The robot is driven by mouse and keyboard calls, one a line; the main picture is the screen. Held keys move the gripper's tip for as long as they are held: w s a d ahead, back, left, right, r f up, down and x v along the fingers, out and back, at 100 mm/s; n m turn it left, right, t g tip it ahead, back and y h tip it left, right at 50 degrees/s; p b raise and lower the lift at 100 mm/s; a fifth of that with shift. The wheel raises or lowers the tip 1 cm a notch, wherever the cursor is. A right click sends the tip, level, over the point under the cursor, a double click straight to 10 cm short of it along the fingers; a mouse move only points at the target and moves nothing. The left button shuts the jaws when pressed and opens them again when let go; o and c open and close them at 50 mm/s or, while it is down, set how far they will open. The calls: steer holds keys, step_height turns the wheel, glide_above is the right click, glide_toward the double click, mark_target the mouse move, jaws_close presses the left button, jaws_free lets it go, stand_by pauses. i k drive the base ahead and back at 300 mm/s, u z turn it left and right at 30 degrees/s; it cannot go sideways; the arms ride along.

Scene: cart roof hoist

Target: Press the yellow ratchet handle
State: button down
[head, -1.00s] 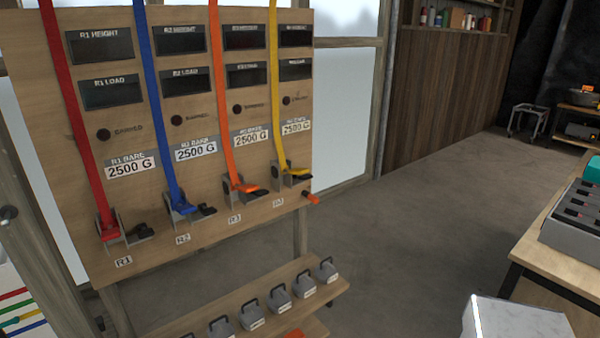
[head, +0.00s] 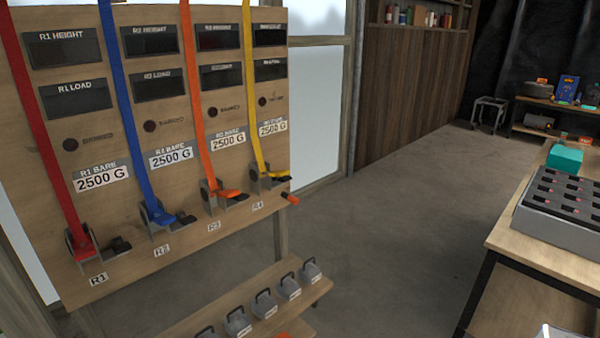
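The yellow strap (head: 251,90) runs down the right side of the wooden board in the head view. It ends at the R4 ratchet (head: 266,181), a grey bracket with a dark handle (head: 278,175) pointing right. To its left are the orange ratchet (head: 220,196), the blue ratchet (head: 157,219) and the red ratchet (head: 82,250), each with its own strap. My gripper is not in view.
An orange-tipped peg (head: 290,198) sticks out at the board's lower right edge. Below is a shelf (head: 190,318) with several grey weights. A table (head: 535,240) with a grey tray (head: 560,222) stands at right. Floor between is clear.

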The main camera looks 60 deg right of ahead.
mark_target(276, 172)
steer(key=z, duration=1.1)
steer(key=k, duration=0.9)
steer(key=i, duration=0.7)
